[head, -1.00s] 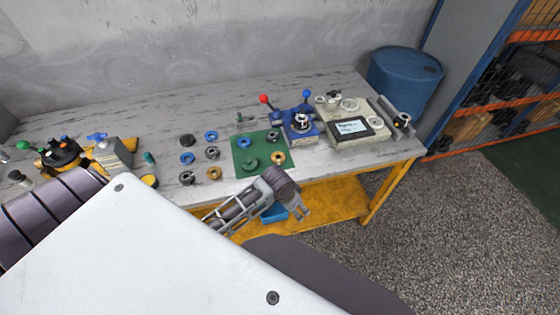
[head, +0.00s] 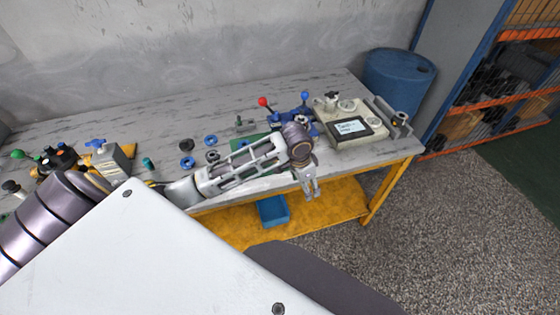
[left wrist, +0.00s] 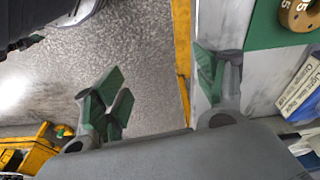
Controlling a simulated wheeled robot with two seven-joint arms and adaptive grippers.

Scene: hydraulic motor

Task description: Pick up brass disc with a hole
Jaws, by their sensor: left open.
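The brass disc (left wrist: 296,21) lies on the green mat (left wrist: 264,30) at the top right of the left wrist view, partly cut off by the frame edge. In the head view most of the mat (head: 243,142) and the disc are hidden behind my left arm. My left gripper (head: 311,188) hangs open and empty at the table's front edge. In the left wrist view its green-tipped fingers (left wrist: 155,88) are spread apart, left of and below the disc. My right gripper is not in view.
Blue and dark rings (head: 187,162) lie left of the mat. A blue fixture with red and blue knobs (head: 300,115) and a beige device with a screen (head: 350,127) stand at right. A blue bin (head: 273,211) sits on the yellow lower shelf (head: 235,232).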

